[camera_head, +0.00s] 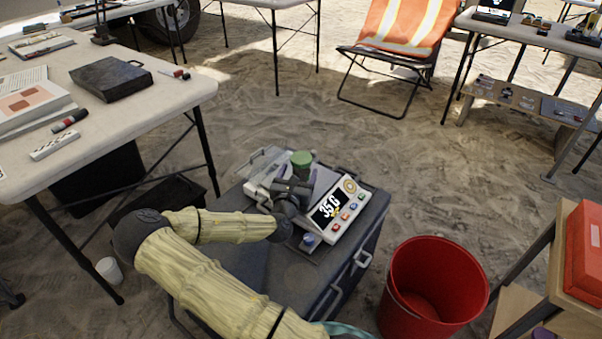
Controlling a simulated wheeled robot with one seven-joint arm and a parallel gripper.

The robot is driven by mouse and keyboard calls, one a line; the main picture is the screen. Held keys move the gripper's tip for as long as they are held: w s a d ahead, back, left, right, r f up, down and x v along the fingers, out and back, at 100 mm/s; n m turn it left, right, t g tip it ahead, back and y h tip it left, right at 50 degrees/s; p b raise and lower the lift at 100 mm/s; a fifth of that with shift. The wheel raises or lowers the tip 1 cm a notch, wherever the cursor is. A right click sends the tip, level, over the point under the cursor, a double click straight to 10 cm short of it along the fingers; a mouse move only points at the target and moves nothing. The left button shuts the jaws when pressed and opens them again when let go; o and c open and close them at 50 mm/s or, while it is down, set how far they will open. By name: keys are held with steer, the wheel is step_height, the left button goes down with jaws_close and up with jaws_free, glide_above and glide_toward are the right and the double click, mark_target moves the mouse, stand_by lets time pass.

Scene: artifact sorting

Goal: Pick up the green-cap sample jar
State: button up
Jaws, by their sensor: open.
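The green-cap sample jar (301,161) stands on top of the white scale (338,227), whose display reads about 35. Only its green cap and a little of its side show; the lower part is hidden behind my gripper. My gripper (295,186) is open, at the near side of the jar and above the scale. I cannot tell whether its fingers are around the jar or touch it.
The scale sits on a dark grey case (375,215). A small blue-capped jar (309,241) is at the scale's near edge. A red bucket (434,285) stands at the right. A table (180,92) with papers is at the left, and a folding chair (400,30) is behind.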

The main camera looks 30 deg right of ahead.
mark_target(299, 171)
steer(key=b+x, duration=0.1)
steer(key=x, duration=0.2)
steer(key=shift+w+d, duration=0.1)
steer(key=shift+d, duration=0.1)
steer(key=c, duration=1.2)
steer(key=shift+r, duration=0.15)
step_height(299, 171, up, 10)
steer(key=p, duration=0.4)
steer(key=shift+p, duration=0.4)
